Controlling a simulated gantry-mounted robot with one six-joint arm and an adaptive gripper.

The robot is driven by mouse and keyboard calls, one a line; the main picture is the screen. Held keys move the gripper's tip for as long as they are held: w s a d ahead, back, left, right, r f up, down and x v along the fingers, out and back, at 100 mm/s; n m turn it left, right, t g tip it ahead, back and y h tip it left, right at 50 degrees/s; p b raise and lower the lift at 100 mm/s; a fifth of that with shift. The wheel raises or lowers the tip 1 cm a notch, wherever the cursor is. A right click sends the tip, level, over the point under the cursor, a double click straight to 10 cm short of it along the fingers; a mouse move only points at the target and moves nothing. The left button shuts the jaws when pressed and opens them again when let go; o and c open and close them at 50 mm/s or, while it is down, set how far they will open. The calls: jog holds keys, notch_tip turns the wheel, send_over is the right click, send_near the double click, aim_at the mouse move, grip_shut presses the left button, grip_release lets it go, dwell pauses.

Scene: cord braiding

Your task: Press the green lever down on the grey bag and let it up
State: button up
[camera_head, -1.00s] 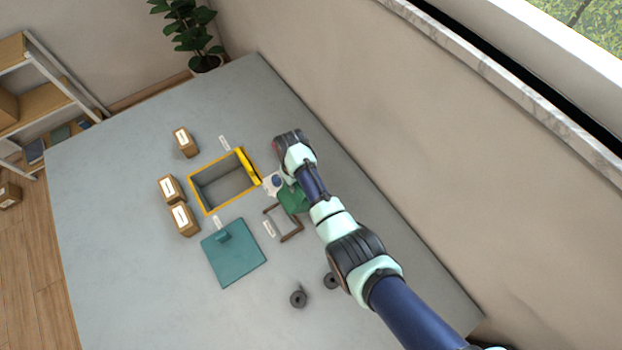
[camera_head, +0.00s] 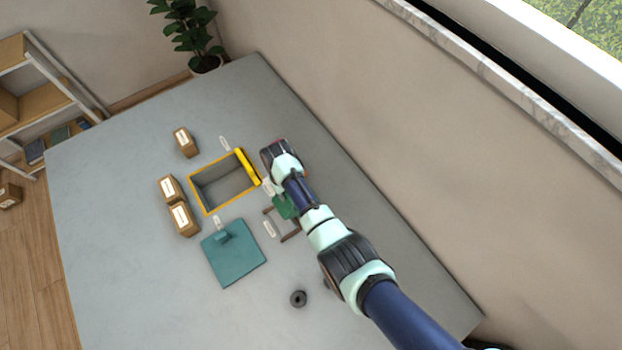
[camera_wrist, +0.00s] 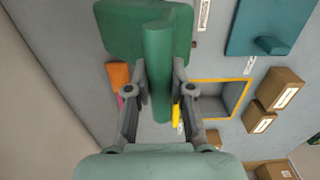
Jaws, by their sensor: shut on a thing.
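The green lever shows in the wrist view as an upright bar (camera_wrist: 158,75) with a broad green plate (camera_wrist: 118,28) behind it. My gripper (camera_wrist: 160,88) is shut on the bar, one finger on each side. In the head view the green piece (camera_head: 284,207) shows beside my forearm, over a brown frame (camera_head: 290,236); I cannot tell if they touch. My fingers are hidden there by my wrist. I cannot make out a grey bag in either view; it may be hidden under the green piece or my arm.
A yellow-rimmed open box (camera_head: 207,212) with a yellow bar (camera_head: 247,166) stands left of my wrist. A teal plate with a knob (camera_head: 235,262) lies in front. Several brown boxes (camera_head: 181,219) stand at left. A dark roll (camera_head: 298,298) lies near my arm.

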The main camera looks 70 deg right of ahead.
jog(key=shift+w+a+f+b, duration=0.2)
jog(key=shift+w+a+f, duration=0.25)
jog(key=shift+a, duration=0.2)
jog(key=shift+w+a+f+b, duration=0.2)
jog(key=shift+w+a+f, duration=0.15)
jog(key=shift+a, duration=0.25)
jog(key=shift+w, duration=0.1)
jog(key=shift+w+a+f+b, duration=0.4)
jog(key=shift+a+f, duration=0.1)
jog(key=shift+a, duration=0.1)
jog(key=shift+w+a+f+b, duration=0.35)
jog(key=shift+a+f, duration=0.15)
jog(key=shift+a, duration=0.05)
